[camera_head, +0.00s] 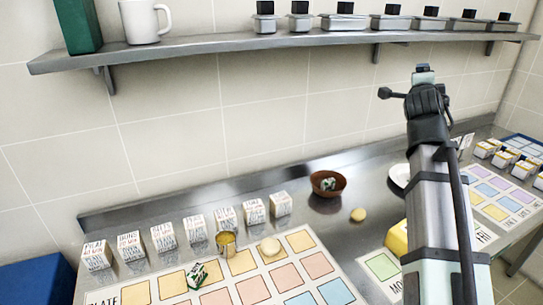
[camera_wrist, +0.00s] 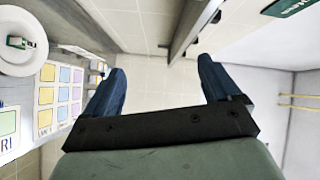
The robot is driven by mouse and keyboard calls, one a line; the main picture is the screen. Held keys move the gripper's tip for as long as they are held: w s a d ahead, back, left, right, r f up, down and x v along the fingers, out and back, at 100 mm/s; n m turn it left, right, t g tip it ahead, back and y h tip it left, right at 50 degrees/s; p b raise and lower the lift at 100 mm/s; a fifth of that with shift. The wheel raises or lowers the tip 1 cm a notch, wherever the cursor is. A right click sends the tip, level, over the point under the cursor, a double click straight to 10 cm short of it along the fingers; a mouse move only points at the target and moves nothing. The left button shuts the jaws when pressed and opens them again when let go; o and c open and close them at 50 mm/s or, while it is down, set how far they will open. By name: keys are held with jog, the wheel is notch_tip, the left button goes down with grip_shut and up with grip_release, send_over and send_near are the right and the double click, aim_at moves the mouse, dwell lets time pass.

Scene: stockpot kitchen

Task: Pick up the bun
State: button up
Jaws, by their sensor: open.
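Two small round tan pieces look like buns in the head view. One bun (camera_head: 358,214) lies on the bare steel counter, right of and in front of a brown bowl (camera_head: 328,183). The other bun-like piece (camera_head: 270,246) lies on the top row of a mat of coloured squares (camera_head: 300,241); I cannot tell which one is meant. My gripper (camera_wrist: 159,78) is open and empty in the wrist view, its two blue fingers spread wide. It is raised well above the counter, apart from both pieces. In the head view my arm hides the fingers. No bun shows in the wrist view.
White printed boxes (camera_head: 163,237) line the counter's back left. A yellow object (camera_head: 397,238) is beside my arm. A wall shelf (camera_head: 270,42) holds a mug and several containers.

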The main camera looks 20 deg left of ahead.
jog(key=s+a+f+m+g+y, duration=0.2)
jog(key=s+a+f+g, duration=0.15)
jog(key=a+f, duration=0.55)
jog(key=m+g+y, duration=0.2)
jog(key=g+y, duration=0.1)
jog(key=g, duration=1.1)
send_near(272, 244)
jog(key=shift+t, duration=0.25)
jog(key=x, duration=0.4)
jog(key=shift+s+a+f, duration=0.1)
jog(key=shift+a+f, duration=0.05)
jog(key=shift+a, duration=0.25)
jog(key=shift+d+x, duration=0.15)
jog(key=shift+x, duration=1.15)
jog(key=shift+d+x, duration=0.2)
jog(key=shift+x, duration=1.1)
jog(key=shift+f, duration=0.1)
jog(key=shift+c, duration=0.5)
